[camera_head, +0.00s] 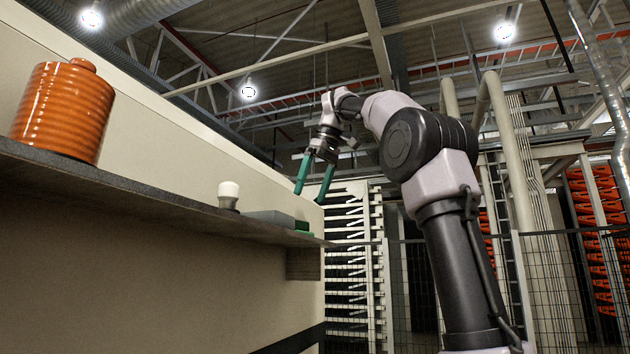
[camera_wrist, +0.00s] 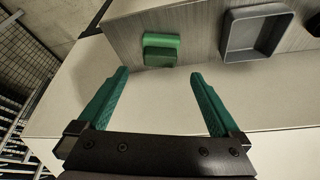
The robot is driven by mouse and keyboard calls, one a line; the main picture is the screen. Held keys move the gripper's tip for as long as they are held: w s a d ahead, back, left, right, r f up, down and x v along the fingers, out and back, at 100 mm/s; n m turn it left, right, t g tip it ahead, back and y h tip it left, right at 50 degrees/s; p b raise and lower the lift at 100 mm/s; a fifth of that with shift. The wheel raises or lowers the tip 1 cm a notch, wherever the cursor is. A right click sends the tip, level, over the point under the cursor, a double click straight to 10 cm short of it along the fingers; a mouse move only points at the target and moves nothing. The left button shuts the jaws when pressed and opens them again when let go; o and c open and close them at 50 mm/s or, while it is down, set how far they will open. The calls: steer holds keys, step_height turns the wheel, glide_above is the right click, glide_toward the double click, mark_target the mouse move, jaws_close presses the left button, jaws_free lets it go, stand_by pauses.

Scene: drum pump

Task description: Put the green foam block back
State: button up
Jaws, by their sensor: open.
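A green foam block (camera_wrist: 161,42) lies on the shelf surface in the wrist view, with a lighter and a darker green part; I cannot tell if these are one piece or two. It shows small at the shelf's far end in the head view (camera_head: 303,226). A grey open tray (camera_wrist: 257,34) stands to its right in the wrist view, apart from it, and looks empty. My gripper (camera_head: 309,197) is open and empty, its green fingers pointing down above the shelf's far end. In the wrist view the block lies beyond the gap between my fingertips (camera_wrist: 160,73).
The shelf (camera_head: 150,205) runs along a cream wall at the left. An orange ribbed container (camera_head: 63,112) and a small white-topped object (camera_head: 228,196) stand on it. A wire fence and racks with orange items stand behind at the right.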

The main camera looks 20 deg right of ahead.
steer(key=shift+v, duration=1.35)
